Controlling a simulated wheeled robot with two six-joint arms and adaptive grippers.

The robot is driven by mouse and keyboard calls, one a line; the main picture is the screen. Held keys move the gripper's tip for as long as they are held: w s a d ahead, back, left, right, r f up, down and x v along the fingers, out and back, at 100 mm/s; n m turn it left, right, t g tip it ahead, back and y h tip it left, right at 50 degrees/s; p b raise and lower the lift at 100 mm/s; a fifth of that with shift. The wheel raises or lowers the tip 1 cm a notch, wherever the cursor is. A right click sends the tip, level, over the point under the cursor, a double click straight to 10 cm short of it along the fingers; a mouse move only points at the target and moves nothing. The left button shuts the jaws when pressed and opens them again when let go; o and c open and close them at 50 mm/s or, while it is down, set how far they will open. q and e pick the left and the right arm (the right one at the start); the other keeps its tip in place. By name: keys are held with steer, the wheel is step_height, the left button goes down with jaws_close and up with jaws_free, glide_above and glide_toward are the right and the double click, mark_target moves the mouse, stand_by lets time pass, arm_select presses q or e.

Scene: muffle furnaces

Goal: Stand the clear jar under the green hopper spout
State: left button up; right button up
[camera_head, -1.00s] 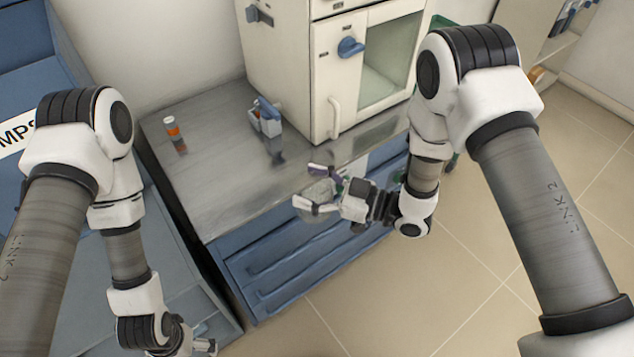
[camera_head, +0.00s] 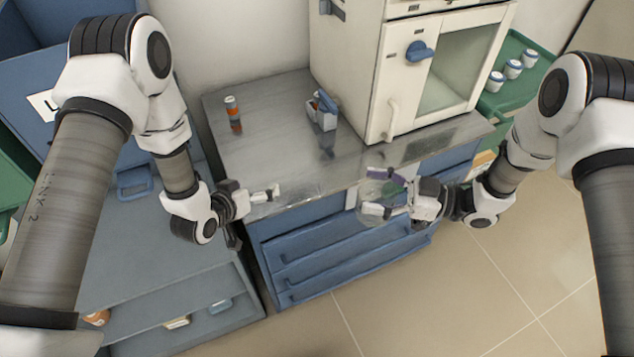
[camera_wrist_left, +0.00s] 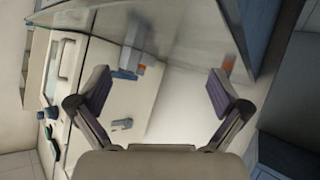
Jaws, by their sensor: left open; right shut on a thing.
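My right gripper (camera_head: 382,195) is shut on the clear jar (camera_head: 372,214), a see-through round vessel that is hard to make out between the purple-padded fingers. It is held in front of the bench edge, above the drawers. A small green patch shows at the jar; I cannot tell what it is. My left gripper (camera_head: 268,192) is open and empty near the bench's front left edge; in the left wrist view its fingers (camera_wrist_left: 160,92) are spread apart. I cannot make out a green hopper spout in any view.
The white furnace (camera_head: 385,85) stands at the back right. A green tray (camera_head: 515,92) with white jars is beyond it. The bench's left front is clear.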

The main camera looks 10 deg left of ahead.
mark_target(372, 198)
arm_select(q)
steer(key=w+d+r+m+h, duration=0.1)
steer(key=d+m+h, duration=0.1)
steer(key=w+d+r+m+h, duration=0.1)
steer(key=d+h, duration=0.1)
steer(key=d, duration=0.1)
steer(key=w+d+r+m+h, duration=0.2)
steer(key=d, duration=0.1)
steer(key=shift+w+d+m+h, duration=0.1)
steer(key=shift+m+h, duration=0.2)
steer(key=shift+h, duration=0.1)
steer(key=s+d+r+m+g+h, duration=0.1)
steer(key=s+d+m+g+h, duration=0.1)
steer(key=d, duration=0.4)
steer(key=s+d+r+m+g+h, duration=0.1)
steer(key=s+d+m+g+h, duration=0.1)
steer(key=d+m+g, duration=0.4)
steer(key=s+d+r+m+g+h, duration=0.1)
steer(key=s+d+m+g+h, duration=0.2)
steer(key=d+m+g, duration=0.3)
steer(key=shift+s+d+r, duration=0.15)
steer(key=shift+s+r, duration=0.05)
steer(key=shift+s, duration=0.6)
steer(key=c, duration=1.1)
steer(key=shift+c, duration=0.5)
arm_select(e)
steer(key=o, duration=1.1)
